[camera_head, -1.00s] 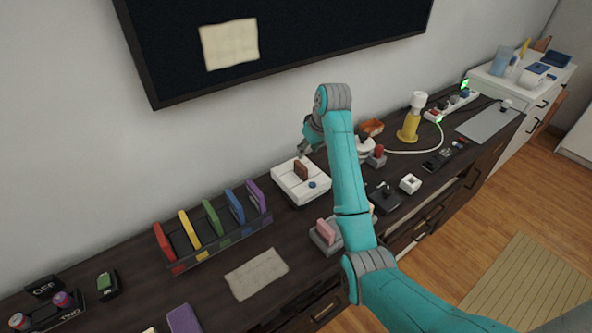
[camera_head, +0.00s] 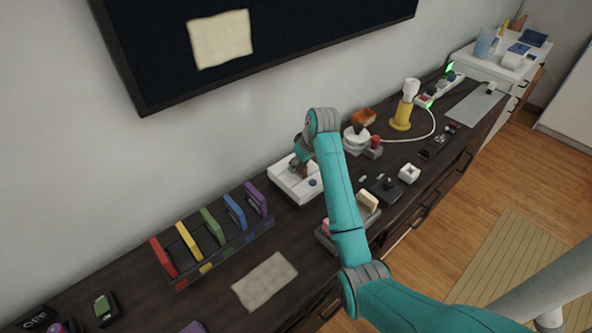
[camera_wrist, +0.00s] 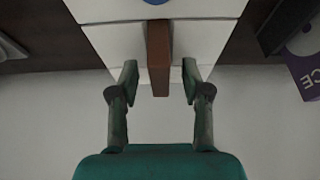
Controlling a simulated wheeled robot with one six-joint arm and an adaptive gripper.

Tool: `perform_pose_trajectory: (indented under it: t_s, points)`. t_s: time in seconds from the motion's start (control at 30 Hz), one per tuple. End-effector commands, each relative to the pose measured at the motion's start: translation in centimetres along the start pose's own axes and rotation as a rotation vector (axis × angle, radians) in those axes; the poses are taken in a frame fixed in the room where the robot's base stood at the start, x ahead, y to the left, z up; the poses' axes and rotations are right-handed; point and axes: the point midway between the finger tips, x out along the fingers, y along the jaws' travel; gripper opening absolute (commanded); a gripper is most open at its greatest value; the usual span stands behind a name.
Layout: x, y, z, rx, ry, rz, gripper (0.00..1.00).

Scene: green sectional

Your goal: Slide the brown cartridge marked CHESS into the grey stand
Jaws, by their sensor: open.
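The brown cartridge (camera_wrist: 159,55) stands upright in the white console (camera_wrist: 105,45); its CHESS marking is not readable. In the head view the white console (camera_head: 283,181) sits below the wall screen, and the cartridge is mostly hidden by my gripper (camera_head: 301,168). In the wrist view my gripper (camera_wrist: 160,82) is open, with one finger on each side of the cartridge's near end and gaps between. The grey stand (camera_head: 326,241) is at the front of the cabinet, partly behind my arm, with a pink cartridge (camera_head: 327,226) and a cream cartridge (camera_head: 368,201) showing at it.
A rack of coloured cartridges (camera_head: 224,245) stands left of the console. A beige cloth (camera_head: 265,281) lies in front of it. A white round-based item with a dark knob (camera_head: 356,138) and a black joystick (camera_head: 386,187) are to the right. The purple cartridge (camera_wrist: 307,75) is near the console.

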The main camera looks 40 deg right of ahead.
Motion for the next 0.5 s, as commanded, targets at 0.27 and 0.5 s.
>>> perform_pose_trajectory:
  t_s: [0.27,0.5]
  points:
    - [-0.03,0.00,-0.05,0.000,0.000,0.000,0.00]
    - [-0.04,0.00,-0.06,0.000,0.000,0.000,0.00]
